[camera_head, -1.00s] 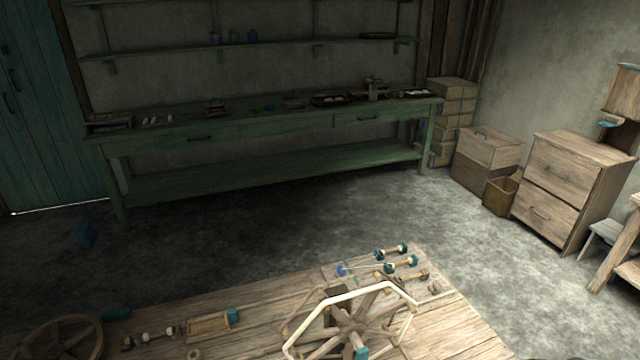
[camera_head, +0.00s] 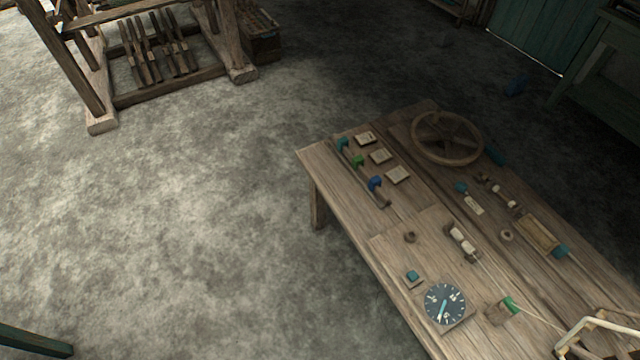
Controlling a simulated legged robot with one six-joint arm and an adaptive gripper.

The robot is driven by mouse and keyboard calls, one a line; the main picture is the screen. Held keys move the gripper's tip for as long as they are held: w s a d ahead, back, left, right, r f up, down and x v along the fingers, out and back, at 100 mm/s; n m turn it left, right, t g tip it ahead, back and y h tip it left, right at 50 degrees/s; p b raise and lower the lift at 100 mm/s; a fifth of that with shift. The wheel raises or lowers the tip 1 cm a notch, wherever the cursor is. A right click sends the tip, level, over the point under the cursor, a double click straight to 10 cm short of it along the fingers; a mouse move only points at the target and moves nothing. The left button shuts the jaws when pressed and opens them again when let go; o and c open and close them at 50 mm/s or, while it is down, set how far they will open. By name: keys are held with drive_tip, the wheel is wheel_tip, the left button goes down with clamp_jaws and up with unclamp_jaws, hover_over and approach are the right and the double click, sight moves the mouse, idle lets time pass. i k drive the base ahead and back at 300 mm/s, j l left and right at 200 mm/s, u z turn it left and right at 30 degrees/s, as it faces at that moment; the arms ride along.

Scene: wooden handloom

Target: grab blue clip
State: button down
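A small blue clip (camera_head: 375,183) sits on a thin rail near the left edge of the wooden table (camera_head: 335,160). A green clip (camera_head: 357,161) and a teal clip (camera_head: 342,143) stand on the same rail, farther back in a row with it. A pale square plate (camera_head: 398,175) lies just right of the blue clip, with similar plates beside the other two clips. My gripper is not in view, so its state does not show.
A spoked wooden wheel (camera_head: 447,138) lies behind the clips. A dial (camera_head: 445,303), a teal button (camera_head: 412,276) and spools (camera_head: 462,243) occupy the table's front. A wooden loom frame (camera_head: 175,60) stands back left.

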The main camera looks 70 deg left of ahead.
sight(376, 180)
drive_tip(key=u, duration=2.15)
drive_tip(key=i+j+z, duration=0.15)
drive_tip(key=i+j, duration=0.15)
drive_tip(key=i+j+z, duration=0.15)
drive_tip(key=i+j, duration=0.15)
drive_tip(key=i+j+z, duration=0.1)
drive_tip(key=i+j, duration=0.2)
drive_tip(key=j, duration=0.15)
drive_tip(key=i+j+z, duration=0.15)
drive_tip(key=j, duration=0.25)
drive_tip(key=i+j+z, duration=0.15)
drive_tip(key=i+j, duration=0.2)
